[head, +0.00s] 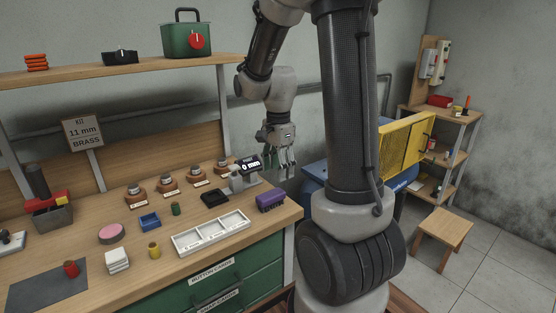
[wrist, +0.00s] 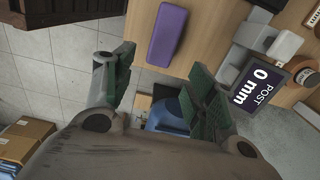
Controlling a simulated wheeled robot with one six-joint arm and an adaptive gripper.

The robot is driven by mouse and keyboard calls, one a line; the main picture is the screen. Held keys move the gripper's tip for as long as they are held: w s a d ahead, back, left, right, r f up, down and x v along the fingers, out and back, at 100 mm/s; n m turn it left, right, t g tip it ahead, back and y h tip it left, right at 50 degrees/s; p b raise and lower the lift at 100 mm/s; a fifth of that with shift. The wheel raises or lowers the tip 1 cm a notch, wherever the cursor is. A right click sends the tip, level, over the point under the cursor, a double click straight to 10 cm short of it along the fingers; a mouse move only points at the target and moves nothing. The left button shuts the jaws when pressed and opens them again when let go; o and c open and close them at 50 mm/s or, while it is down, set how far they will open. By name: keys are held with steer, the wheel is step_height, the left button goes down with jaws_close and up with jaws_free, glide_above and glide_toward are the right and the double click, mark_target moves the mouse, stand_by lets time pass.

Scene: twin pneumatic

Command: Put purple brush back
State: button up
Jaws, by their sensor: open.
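The purple brush (head: 271,200) lies on the wooden workbench top (head: 220,253) near its right end, just right of the white divided tray. It also shows in the wrist view as a purple block (wrist: 167,35) near the bench edge, at the top. My gripper (head: 284,158) hangs behind the brush, near the bench's right end, apart from it. In the wrist view my gripper (wrist: 162,75) has its green-padded fingers spread wide, with nothing between them.
The white tray (head: 211,234) sits left of the brush. A display reading 0 mm (head: 249,163) stands at the bench's back right, close to my gripper; it also shows in the wrist view (wrist: 262,85). A yellow panel (head: 404,146) stands right.

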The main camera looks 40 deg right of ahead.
steer(key=s+a+r+n+t, duration=0.2)
steer(key=s+a+r+n, duration=0.1)
steer(key=s+r+n, duration=0.3)
steer(key=s+a+r+n+t, duration=0.2)
steer(key=s+r+n, duration=0.5)
steer(key=s+n, duration=0.3)
steer(key=shift+s+a+n, duration=0.3)
steer(key=shift+a+n, duration=0.1)
steer(key=shift+n, duration=0.4)
